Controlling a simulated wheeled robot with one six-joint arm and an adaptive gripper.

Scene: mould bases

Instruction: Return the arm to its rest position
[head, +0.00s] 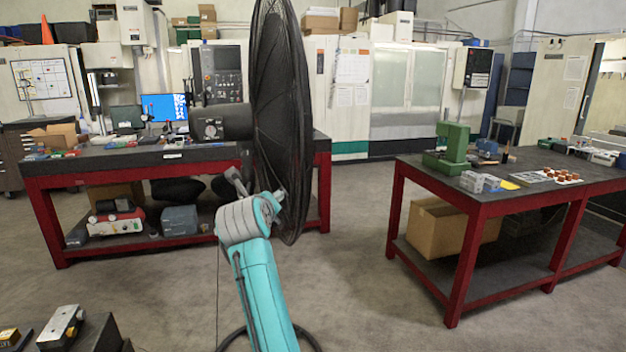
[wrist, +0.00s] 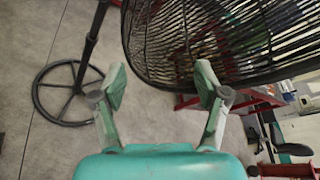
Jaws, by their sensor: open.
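My gripper (wrist: 162,80) shows in the wrist view with its two teal-tipped fingers spread apart and nothing between them. Beyond the fingers is the black cage of a large fan (wrist: 225,35), very near the right finger in the picture; I cannot tell the gap. In the head view my teal arm (head: 265,290) rises from the bottom centre to a grey joint in front of the fan (head: 280,110). The fingers cannot be made out clearly in the head view.
A red-framed bench (head: 100,165) stands at left, and another red-framed table (head: 430,168) at right holds a green press (head: 452,145) and small parts. The fan's round base (wrist: 68,95) stands on the floor. A dark surface with metal blocks (head: 60,325) is at lower left. Floor right of centre is clear.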

